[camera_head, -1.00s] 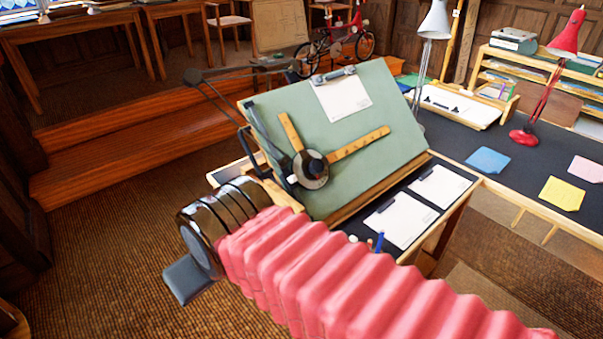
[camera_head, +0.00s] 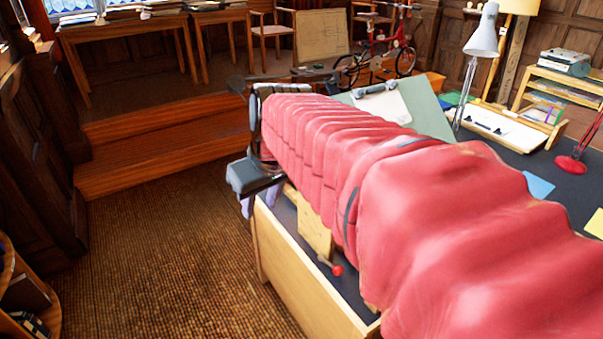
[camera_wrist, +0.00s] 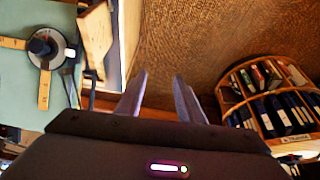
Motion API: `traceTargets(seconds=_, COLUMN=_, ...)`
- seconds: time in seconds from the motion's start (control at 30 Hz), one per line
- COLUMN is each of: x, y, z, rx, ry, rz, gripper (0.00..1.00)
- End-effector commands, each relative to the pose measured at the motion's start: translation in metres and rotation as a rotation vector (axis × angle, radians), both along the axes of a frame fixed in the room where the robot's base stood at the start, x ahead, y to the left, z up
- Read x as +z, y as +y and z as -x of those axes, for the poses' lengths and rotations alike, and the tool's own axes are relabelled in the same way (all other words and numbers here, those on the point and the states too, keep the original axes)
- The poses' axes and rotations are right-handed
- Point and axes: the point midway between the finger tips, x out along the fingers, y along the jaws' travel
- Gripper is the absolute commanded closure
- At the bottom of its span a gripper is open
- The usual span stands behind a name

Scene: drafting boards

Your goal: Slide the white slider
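A small white block (camera_wrist: 70,53), which looks like the white slider, shows in the wrist view beside the round dark head (camera_wrist: 45,45) of the drafting machine. The head and its two wooden rulers lie over the green board (camera_wrist: 14,75). My gripper (camera_wrist: 160,75) is open and empty, with its two fingers apart, to the right of the white block and clear of it. In the head view my red-sleeved arm covers most of the board (camera_head: 432,108) and hides the drafting head and the white block. My gripper (camera_head: 258,200) shows there beside the board's left side.
A wooden desk side (camera_head: 290,262) and a red knob on a rod (camera_head: 337,269) are below my arm. A white lamp (camera_head: 482,40) stands behind the board. A round bookshelf (camera_wrist: 270,100) stands on the right in the wrist view. Carpeted floor (camera_head: 165,235) lies open at left.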

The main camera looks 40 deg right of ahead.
Motion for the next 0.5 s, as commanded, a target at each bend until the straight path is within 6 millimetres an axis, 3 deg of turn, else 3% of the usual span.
traceTargets(seconds=0.2, x=0.001, y=-0.074, z=-0.026, rx=-0.026, ry=0.019, rz=-0.008, gripper=0.66)
traceTargets(seconds=0.5, x=-0.009, y=-0.187, z=-0.040, rx=-0.048, ry=0.025, rz=-0.018, gripper=0.66)
